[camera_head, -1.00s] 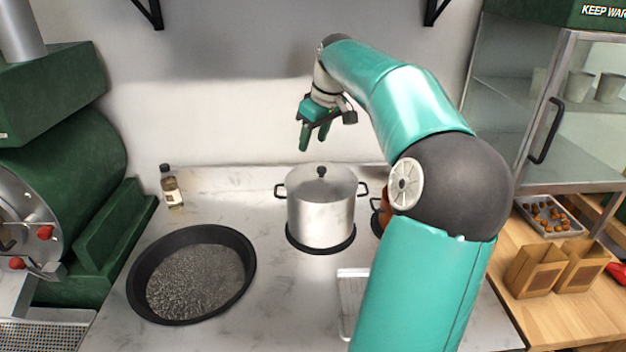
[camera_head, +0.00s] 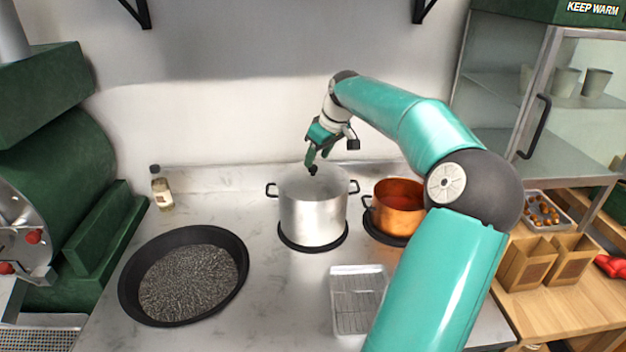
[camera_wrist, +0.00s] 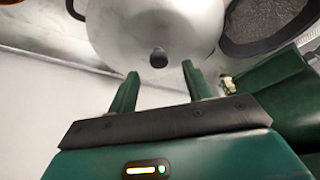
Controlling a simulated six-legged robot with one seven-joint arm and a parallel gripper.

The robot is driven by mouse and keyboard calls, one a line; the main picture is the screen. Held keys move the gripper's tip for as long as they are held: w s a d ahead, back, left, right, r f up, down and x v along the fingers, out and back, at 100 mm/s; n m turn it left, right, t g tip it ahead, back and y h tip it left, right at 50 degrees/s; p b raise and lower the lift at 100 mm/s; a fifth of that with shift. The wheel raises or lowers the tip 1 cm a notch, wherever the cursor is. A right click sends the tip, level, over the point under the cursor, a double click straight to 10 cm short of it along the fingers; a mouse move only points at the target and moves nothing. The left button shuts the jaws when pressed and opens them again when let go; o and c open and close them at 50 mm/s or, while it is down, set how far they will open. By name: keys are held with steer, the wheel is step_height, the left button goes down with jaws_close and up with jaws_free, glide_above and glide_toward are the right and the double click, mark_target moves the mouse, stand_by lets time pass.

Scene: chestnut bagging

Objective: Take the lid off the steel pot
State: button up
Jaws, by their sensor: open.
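The steel pot (camera_head: 313,218) stands upright on a dark round burner on the counter. Its domed steel lid (camera_head: 298,184) is on top, with a small dark knob (camera_head: 313,170) in the centre. My gripper (camera_head: 318,160) is open and empty, just above the knob and pointing down. In the wrist view the lid (camera_wrist: 158,25) fills the top, and the knob (camera_wrist: 158,58) shows just beyond the gap between my open fingers (camera_wrist: 158,82). In the body view I cannot tell whether a finger touches the knob.
A copper pot (camera_head: 398,212) stands right of the steel pot. A wire rack tray (camera_head: 357,300) lies in front. A wide black pan (camera_head: 232,262) sits front left, and a small bottle (camera_head: 161,190) at the back left. A glass-doored cabinet (camera_head: 535,120) is at right.

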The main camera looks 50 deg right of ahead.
mark_target(313, 166)
steer(key=x, duration=0.3)
steer(key=shift+w+d+f, duration=0.1)
steer(key=shift+w+f, duration=0.1)
steer(key=shift+f, duration=0.05)
steer(key=shift+c, duration=0.4)
jaws_close()
steer(key=shift+r, duration=0.1)
